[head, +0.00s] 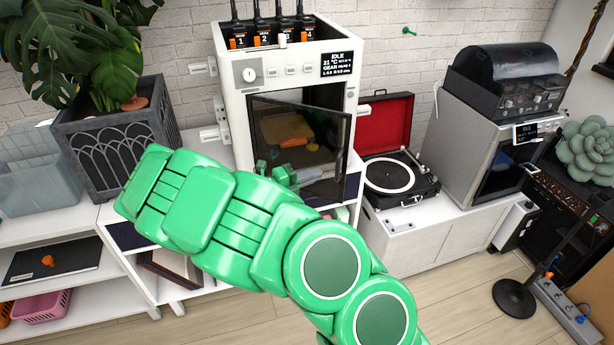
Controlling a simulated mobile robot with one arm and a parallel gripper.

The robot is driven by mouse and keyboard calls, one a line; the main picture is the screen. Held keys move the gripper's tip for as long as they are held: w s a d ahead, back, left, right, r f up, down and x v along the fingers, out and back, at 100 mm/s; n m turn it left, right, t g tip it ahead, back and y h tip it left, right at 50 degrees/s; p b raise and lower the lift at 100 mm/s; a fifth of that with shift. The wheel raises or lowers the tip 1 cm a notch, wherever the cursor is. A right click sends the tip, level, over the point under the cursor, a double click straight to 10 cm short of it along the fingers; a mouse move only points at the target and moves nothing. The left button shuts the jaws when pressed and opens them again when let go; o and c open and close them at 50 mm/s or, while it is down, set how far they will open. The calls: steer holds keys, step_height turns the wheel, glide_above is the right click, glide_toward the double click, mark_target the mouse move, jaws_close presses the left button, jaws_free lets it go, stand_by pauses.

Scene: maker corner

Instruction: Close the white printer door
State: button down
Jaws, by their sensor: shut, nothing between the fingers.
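The white printer (237,105) stands on the white shelf unit at the back centre. Its door (335,150) is a dark see-through panel with a thin frame. The door stands partly open, with its right edge swung out towards me and a gap above its top right. My green gripper (283,177) is shut and empty, low at the door's left part. My arm hides the lower front of the printer, and I cannot tell whether the fingers touch the door. An orange and yellow object (286,128) shows inside the printer.
Several black radios (283,32) stand on top of the printer. A record player (390,178) with a raised red lid sits close to its right. A potted plant (120,120) stands to the left. A silver machine (478,140) is further right.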

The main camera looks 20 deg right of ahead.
mark_target(331, 162)
steer(key=d, duration=0.4)
steer(key=w+d, duration=0.1)
steer(key=d, duration=0.1)
steer(key=shift+d, duration=0.3)
steer(key=shift+w+d+f, duration=0.1)
steer(key=shift+w+d, duration=0.65)
steer(key=shift+w, duration=0.2)
steer(key=shift+w+d, duration=0.45)
steer(key=shift+w, duration=0.25)
steer(key=shift+w+d, duration=0.2)
steer(key=w+d+n+t+y, duration=0.1)
steer(key=w+d+t, duration=0.3)
steer(key=w, duration=0.7)
steer(key=shift+d+n, duration=0.7)
steer(key=shift+n, duration=0.1)
steer(key=shift+r, duration=0.2)
steer(key=shift+s+a, duration=0.1)
steer(key=shift+s, duration=0.05)
